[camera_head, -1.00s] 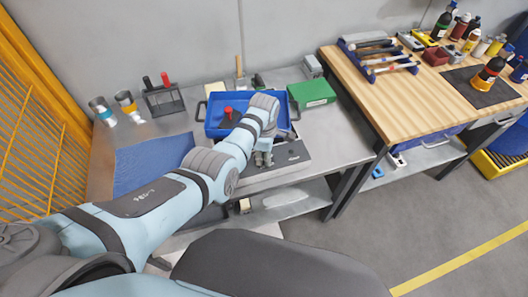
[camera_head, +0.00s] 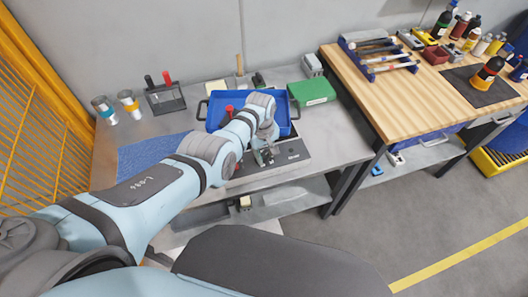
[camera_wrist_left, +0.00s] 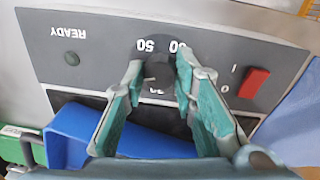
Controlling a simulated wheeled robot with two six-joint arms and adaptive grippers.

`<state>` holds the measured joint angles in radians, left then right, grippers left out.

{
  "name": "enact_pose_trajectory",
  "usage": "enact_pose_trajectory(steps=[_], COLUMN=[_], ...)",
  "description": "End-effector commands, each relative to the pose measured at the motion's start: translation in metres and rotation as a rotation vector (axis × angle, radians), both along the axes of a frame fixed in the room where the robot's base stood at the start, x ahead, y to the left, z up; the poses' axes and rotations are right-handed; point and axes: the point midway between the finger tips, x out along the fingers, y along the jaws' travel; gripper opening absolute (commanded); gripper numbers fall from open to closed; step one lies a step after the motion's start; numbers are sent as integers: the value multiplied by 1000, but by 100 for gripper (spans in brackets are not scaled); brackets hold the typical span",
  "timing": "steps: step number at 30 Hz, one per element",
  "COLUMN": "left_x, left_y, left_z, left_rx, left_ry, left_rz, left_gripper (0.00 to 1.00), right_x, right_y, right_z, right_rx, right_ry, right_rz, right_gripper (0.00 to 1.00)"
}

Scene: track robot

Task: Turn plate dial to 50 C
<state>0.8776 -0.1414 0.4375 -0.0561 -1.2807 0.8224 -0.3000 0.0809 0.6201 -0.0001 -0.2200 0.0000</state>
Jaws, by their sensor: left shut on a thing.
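The hot plate's dark control panel (camera_wrist_left: 90,55) fills the upper part of the left wrist view, upside down. It carries a READY lamp, printed numbers including 50, and a red switch (camera_wrist_left: 253,82). The black dial (camera_wrist_left: 158,74) sits between the fingers of my left gripper (camera_wrist_left: 160,68), which is shut on it. The fingers partly cover the dial and its scale, and I cannot read its pointer setting surely. In the head view my left gripper (camera_head: 263,156) is at the panel (camera_head: 292,152) on the bench's front side. My right gripper is not in view.
A blue tray (camera_head: 284,129) with handles stands behind the panel, with a green box (camera_head: 311,93) to its right. A blue mat (camera_head: 150,155) lies left. A rack (camera_head: 165,100) and two cups stand at the back left. A wooden bench (camera_head: 420,88) is at right.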

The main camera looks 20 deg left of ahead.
Motion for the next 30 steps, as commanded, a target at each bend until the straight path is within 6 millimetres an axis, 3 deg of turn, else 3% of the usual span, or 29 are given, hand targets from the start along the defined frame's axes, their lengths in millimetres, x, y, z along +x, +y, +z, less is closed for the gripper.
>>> enact_pose_trajectory(steps=[30], left_x=[-2], left_y=[2], left_z=[-3], left_rx=[-5], left_ry=[7], left_rz=[-945], left_gripper=[0], right_x=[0], right_y=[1], right_z=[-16], right_rx=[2], right_ry=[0], right_rz=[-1], right_gripper=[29])
